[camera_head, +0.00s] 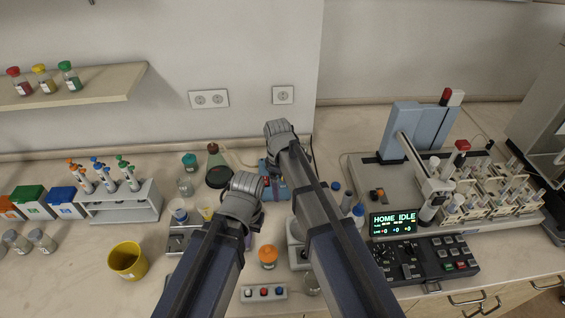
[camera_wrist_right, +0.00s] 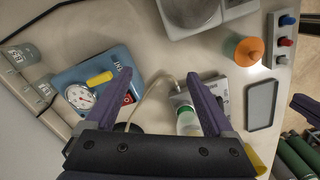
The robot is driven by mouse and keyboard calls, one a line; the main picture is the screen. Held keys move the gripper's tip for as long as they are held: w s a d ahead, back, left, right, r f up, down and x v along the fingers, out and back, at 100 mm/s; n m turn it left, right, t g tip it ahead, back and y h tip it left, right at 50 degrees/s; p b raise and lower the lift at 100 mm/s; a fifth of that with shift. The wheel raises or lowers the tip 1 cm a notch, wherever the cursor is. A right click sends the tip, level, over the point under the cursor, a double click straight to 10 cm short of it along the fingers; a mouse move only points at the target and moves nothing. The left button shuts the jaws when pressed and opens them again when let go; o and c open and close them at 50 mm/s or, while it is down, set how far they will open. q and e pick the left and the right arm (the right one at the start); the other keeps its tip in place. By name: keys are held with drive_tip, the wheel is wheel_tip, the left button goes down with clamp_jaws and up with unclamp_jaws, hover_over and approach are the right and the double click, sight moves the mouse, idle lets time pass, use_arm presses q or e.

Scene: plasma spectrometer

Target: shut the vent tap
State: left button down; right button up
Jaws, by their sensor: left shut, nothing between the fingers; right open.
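A blue pump box (camera_wrist_right: 72,98) with a round dial gauge (camera_wrist_right: 80,96), a yellow lever (camera_wrist_right: 100,78) and a red switch (camera_wrist_right: 127,98) stands at the left in the right wrist view. The yellow lever looks like the vent tap; its label is not readable. In the head view the blue box (camera_head: 284,192) is partly covered by my right arm. My right gripper (camera_wrist_right: 158,76) is open and empty above the bench, one finger overlapping the box's right edge in view, beside the lever. My left gripper shows as a purple finger (camera_wrist_right: 305,108) at the right edge, mostly cut off, with nothing visible in it.
An orange-capped jar (camera_head: 268,257) and a switch strip (camera_head: 263,292) stand near the bench front. A yellow cup (camera_head: 127,260) and pipette rack (camera_head: 120,203) stand left. The spectrometer's autosampler (camera_head: 412,140) and console (camera_head: 425,260) stand right. A pale tube runs from the box.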

drive_tip(key=w+r+n, duration=0.1)
drive_tip(key=w, duration=0.2)
drive_tip(key=w+d+r+n+p, duration=0.1)
drive_tip(key=w+n, duration=0.1)
drive_tip(key=w, duration=0.2)
drive_tip(key=w+r+n+p, duration=0.1)
drive_tip(key=w+n, duration=0.1)
drive_tip(key=w, duration=0.1)
drive_tip(key=shift+w+d+r, duration=0.15)
drive_tip(key=shift+w+r, duration=0.15)
drive_tip(key=shift+w, duration=0.05)
use_arm(q)
wheel_tip(320, 180, up, 4)
drive_tip(key=shift+f, duration=0.25)
use_arm(e)
drive_tip(key=shift+f, duration=0.1)
use_arm(q)
drive_tip(key=shift+f, duration=0.15)
use_arm(e)
drive_tip(key=shift+s+f, duration=0.1)
wheel_tip(320, 180, down, 8)
drive_tip(key=b, duration=0.7)
drive_tip(key=shift+r+b, duration=0.2)
drive_tip(key=shift+b, duration=0.1)
use_arm(q)
wheel_tip(320, 180, down, 8)
drive_tip(key=shift+r, duration=0.25)
use_arm(e)
drive_tip(key=c, duration=1.4)
